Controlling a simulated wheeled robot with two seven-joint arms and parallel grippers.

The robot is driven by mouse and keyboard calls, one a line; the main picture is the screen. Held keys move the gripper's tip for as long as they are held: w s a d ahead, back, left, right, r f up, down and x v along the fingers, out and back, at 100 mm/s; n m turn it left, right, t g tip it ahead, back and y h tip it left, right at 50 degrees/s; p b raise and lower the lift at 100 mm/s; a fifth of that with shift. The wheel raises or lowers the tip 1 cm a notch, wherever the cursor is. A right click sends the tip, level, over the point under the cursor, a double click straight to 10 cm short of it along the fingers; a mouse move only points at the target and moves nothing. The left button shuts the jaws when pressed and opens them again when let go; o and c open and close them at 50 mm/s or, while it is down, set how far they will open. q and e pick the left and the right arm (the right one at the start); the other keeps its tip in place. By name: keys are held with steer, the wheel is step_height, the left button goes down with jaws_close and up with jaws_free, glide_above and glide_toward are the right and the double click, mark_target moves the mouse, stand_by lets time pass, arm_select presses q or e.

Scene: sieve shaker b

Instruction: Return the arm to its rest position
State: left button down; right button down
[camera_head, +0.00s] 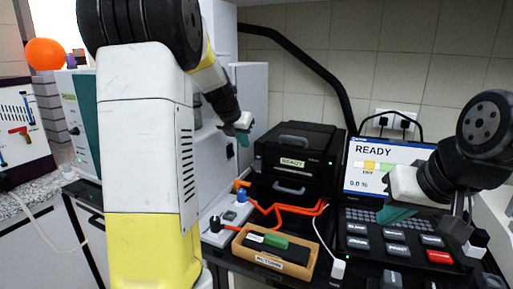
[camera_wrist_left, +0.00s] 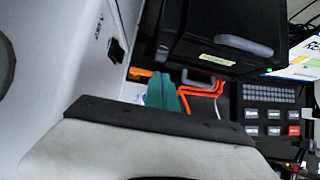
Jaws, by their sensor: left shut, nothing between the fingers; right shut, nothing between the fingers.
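My left arm rises large in the left foreground of the head view and bends over to my left gripper (camera_head: 243,139). This gripper hangs in the air to the left of the black drawer unit (camera_head: 290,150), with its teal fingers together and empty. In the left wrist view the teal fingers (camera_wrist_left: 163,93) show closed, with the black unit and orange tubes behind them. My right gripper (camera_head: 396,214) comes in from the right, shut and empty, over the control panel and in front of the lower part of the screen.
The screen (camera_head: 385,165) reading READY stands behind the keypad panel (camera_head: 395,245). A wooden tray (camera_head: 240,250) with a green and a black item lies in front of the black unit. Orange tubes (camera_head: 300,212) run beside it. A white cabinet stands close to my left gripper.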

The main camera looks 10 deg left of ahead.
arm_select(q)
steer(key=s+d+m, duration=0.4)
steer(key=s+m, duration=1.2)
steer(key=m, duration=0.1)
steer(key=s+d+m, duration=0.4)
steer(key=s+m, duration=1.2)
steer(key=m, duration=0.1)
steer(key=shift+s+r+g+h, duration=0.2)
steer(key=shift+s+g+h, duration=0.05)
steer(key=shift+g+h, duration=0.15)
